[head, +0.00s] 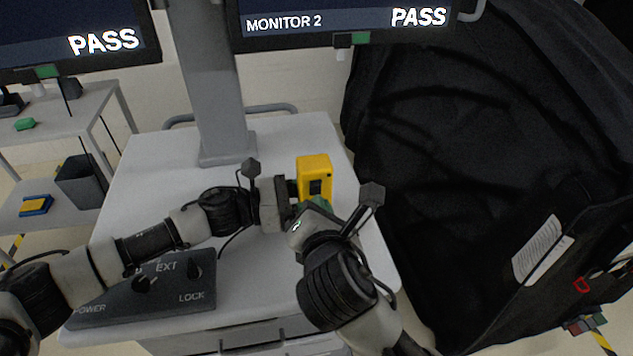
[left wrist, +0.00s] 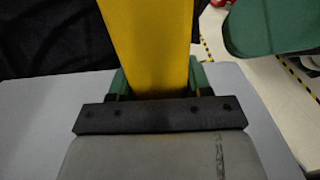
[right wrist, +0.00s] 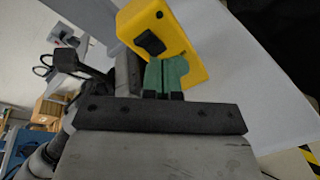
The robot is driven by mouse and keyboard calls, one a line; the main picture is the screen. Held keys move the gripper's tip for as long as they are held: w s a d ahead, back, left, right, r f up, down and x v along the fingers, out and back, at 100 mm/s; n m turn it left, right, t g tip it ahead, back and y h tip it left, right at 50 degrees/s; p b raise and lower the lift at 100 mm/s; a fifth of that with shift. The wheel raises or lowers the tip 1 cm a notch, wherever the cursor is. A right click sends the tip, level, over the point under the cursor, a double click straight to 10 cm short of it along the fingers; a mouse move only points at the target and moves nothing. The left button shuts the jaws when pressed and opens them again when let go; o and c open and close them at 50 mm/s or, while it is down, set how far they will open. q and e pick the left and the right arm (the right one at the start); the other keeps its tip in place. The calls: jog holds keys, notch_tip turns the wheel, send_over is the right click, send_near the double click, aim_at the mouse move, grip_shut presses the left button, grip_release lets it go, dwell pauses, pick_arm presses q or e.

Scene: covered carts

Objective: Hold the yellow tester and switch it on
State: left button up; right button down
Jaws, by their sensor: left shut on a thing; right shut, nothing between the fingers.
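The yellow tester (head: 313,166) stands upright above the white cart top, with a dark switch (right wrist: 150,43) on the face toward my right gripper. My left gripper (head: 293,188) is shut on the tester from the left. In the left wrist view the green fingers (left wrist: 158,82) clasp the yellow body (left wrist: 155,40) from both sides. My right gripper (head: 313,204) is shut and empty, in front of the tester. In the right wrist view its green fingertips (right wrist: 166,68) are close to the face near the switch; I cannot tell whether they touch. The switch's setting is unclear.
The white cart top (head: 150,175) carries a dark control box (head: 175,292) with knobs at front left and a grey column (head: 215,100) at the back. Monitors hang above, reading PASS (head: 104,41). A black-covered cart (head: 450,150) stands close on the right. A side table (head: 65,115) is at left.

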jog(key=shift+w+r, duration=0.1)
jog(key=shift+w+r, duration=0.1)
jog(key=shift+w, duration=0.1)
jog(key=shift+w+a+r, duration=0.1)
jog(key=shift+w+r, duration=0.1)
jog(key=shift+w, duration=0.1)
dwell(0.7)
dwell(0.4)
jog(key=shift+s+f, duration=0.4)
jog(key=shift+s, duration=0.3)
jog(key=shift+s+d+f, duration=0.2)
jog(key=shift+s+f, duration=0.25)
jog(key=shift+s, duration=0.25)
jog(key=shift+s+d+f, duration=0.15)
jog(key=shift+s+f, duration=0.3)
jog(key=shift+s, duration=0.2)
jog(key=shift+s+d+f, duration=0.2)
jog(key=shift+s+f, duration=0.25)
jog(key=shift+s, duration=0.25)
